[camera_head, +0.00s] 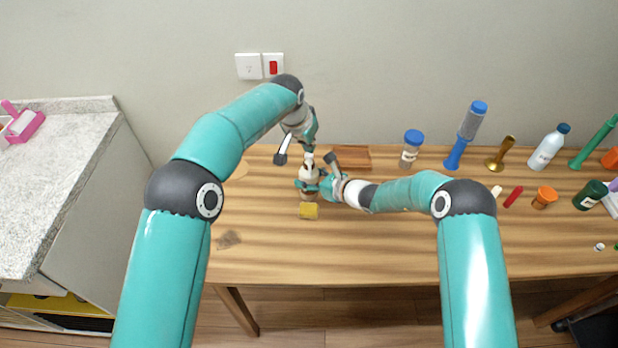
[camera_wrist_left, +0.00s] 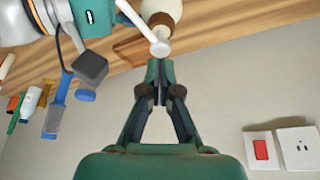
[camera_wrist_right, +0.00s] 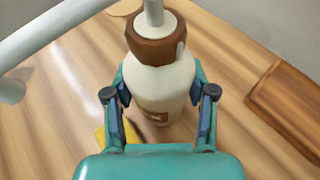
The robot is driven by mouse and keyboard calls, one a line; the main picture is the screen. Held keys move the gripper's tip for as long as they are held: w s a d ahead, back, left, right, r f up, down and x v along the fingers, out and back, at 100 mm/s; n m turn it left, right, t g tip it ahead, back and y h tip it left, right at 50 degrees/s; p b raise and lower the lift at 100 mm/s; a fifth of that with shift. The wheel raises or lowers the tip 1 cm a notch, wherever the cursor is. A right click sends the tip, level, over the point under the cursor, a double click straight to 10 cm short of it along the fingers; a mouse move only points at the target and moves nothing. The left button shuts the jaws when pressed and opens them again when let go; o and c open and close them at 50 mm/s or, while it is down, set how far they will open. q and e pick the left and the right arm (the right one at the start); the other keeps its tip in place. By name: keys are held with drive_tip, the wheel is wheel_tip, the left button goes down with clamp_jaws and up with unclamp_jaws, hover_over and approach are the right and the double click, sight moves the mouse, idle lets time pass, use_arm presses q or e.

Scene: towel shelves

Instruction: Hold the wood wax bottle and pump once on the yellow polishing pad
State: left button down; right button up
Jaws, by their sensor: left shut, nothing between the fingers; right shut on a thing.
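The wood wax bottle (camera_wrist_right: 160,92) is cream with a brown collar and label, standing upright on the table. It also shows in the head view (camera_head: 309,172). My right gripper (camera_wrist_right: 160,88) is shut around its body. Its white pump (camera_wrist_right: 153,12) rises from the collar. My left gripper (camera_head: 309,151) is shut and empty above the bottle. In the left wrist view its fingertips (camera_wrist_left: 158,66) are right by the white pump head (camera_wrist_left: 160,48); I cannot tell whether they touch. The yellow polishing pad (camera_head: 308,211) lies in front of the bottle, partly visible in the right wrist view (camera_wrist_right: 101,134).
To the right stand a blue-capped jar (camera_head: 411,150), a blue brush (camera_head: 465,135), a brass object (camera_head: 500,155) and a white bottle (camera_head: 549,148). A brown patch (camera_head: 229,239) lies front left. The table's front middle is clear.

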use_arm(q)
drive_tip(key=shift+f, duration=1.3)
drive_tip(key=shift+r, duration=1.5)
wheel_tip(320, 180, up, 6)
idle(1.7)
use_arm(e)
drive_tip(key=o, duration=1.4)
